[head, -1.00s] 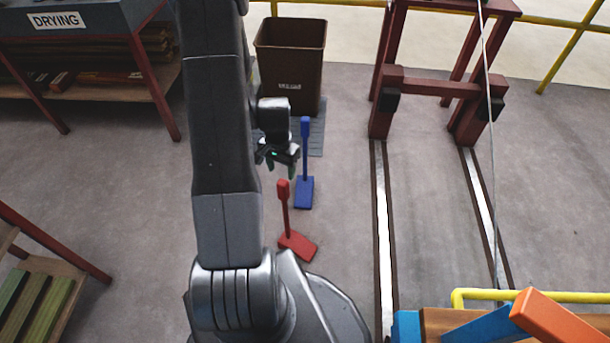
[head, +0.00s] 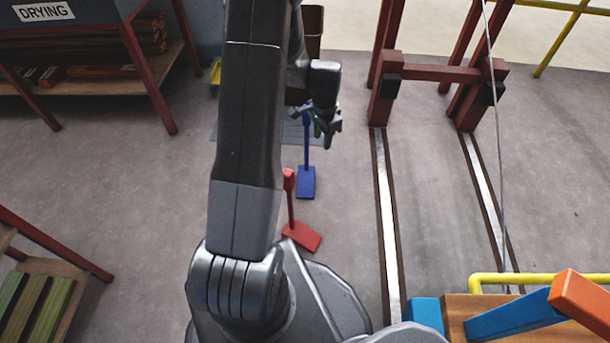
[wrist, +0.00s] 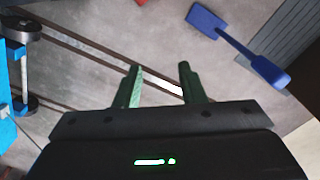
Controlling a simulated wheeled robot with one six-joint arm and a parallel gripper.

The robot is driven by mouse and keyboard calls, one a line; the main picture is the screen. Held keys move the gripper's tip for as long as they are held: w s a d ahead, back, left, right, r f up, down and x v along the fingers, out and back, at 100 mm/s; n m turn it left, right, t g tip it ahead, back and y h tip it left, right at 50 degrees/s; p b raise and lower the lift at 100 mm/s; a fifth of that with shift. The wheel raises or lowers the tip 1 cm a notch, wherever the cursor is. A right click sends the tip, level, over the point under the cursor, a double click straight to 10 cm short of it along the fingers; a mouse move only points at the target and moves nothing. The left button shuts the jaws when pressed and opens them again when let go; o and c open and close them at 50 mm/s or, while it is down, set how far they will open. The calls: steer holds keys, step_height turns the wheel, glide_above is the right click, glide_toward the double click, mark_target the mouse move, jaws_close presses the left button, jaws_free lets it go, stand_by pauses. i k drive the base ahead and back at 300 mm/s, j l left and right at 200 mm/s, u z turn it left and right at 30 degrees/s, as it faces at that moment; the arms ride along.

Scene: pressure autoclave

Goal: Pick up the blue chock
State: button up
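The blue chock (head: 306,182) stands on the floor in the head view, with a flat base and an upright handle. The handle's top is partly hidden behind my gripper. My gripper (head: 326,140) is above the floor near the handle's top. In the wrist view the blue chock (wrist: 236,39) lies at the upper right, beyond the right finger. My gripper (wrist: 160,75) has its two green fingers apart with nothing between them but floor and a rail in the background. It is not touching the chock in the wrist view.
A red chock (head: 301,236) stands closer to my base. Floor rails (head: 388,225) run at the right toward a red frame (head: 440,74). A brown bin (head: 313,30) is mostly hidden behind my arm. A drying rack (head: 90,75) is at left; open floor lies between.

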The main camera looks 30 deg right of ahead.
mark_target(306, 173)
steer(key=i+j+z, duration=0.65)
steer(key=i, duration=0.25)
steer(key=i+j+z, duration=0.35)
steer(key=j, duration=0.25)
steer(key=i+j+z, duration=0.15)
steer(key=i+l, duration=0.05)
